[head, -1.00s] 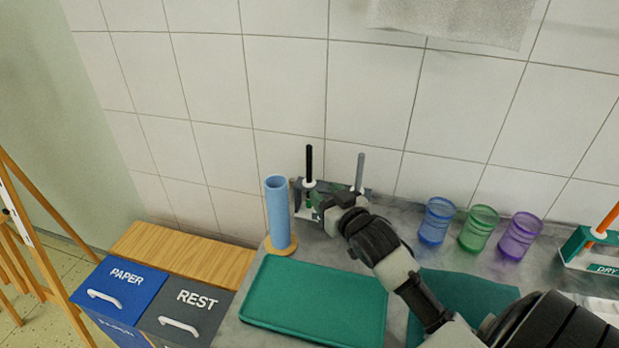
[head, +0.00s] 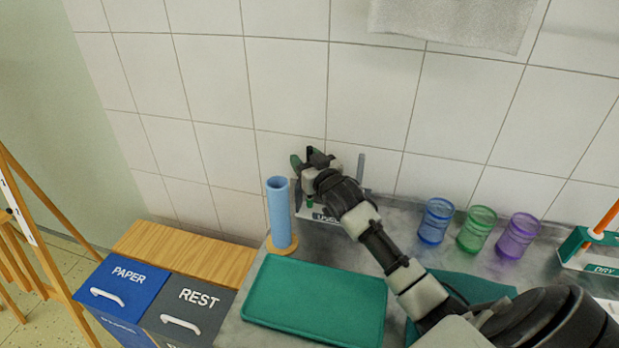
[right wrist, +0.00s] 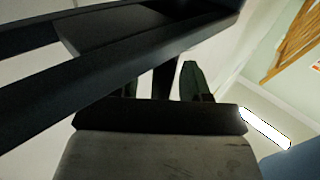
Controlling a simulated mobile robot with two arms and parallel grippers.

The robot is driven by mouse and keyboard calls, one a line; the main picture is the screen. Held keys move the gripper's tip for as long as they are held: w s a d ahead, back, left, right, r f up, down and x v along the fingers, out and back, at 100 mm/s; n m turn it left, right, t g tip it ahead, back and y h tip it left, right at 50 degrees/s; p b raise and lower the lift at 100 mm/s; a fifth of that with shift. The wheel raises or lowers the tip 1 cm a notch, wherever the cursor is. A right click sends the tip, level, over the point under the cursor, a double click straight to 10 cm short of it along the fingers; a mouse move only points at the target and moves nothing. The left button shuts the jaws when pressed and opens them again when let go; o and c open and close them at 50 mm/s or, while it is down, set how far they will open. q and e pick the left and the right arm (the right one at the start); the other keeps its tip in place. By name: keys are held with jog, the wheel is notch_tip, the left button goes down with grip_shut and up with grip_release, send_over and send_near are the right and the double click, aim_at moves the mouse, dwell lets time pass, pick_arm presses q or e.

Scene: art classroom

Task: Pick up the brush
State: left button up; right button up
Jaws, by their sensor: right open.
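A labelled holder (head: 326,217) stands on the counter against the tiled wall, behind the green mat. A brush with a grey handle (head: 361,170) stands upright at its right side. The black-handled brush at its left side is now mostly covered by my right gripper in the head view. My right gripper (head: 304,160) is open at the height of that handle's top. In the right wrist view, a dark bar (right wrist: 165,78), possibly the black handle, shows between the greenish fingertips. I cannot tell whether they touch it. My left gripper is in neither view.
A blue cylinder (head: 279,215) on a wooden base stands close left of the holder. Blue (head: 436,221), green (head: 477,230) and purple (head: 518,236) cups stand to the right. A DRY holder (head: 577,246) is at far right.

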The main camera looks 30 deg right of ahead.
jog(key=shift+c, duration=0.6)
grip_shut()
notch_tip(320, 180, up, 13)
jog(key=p, duration=0.2)
jog(key=shift+p, duration=0.3)
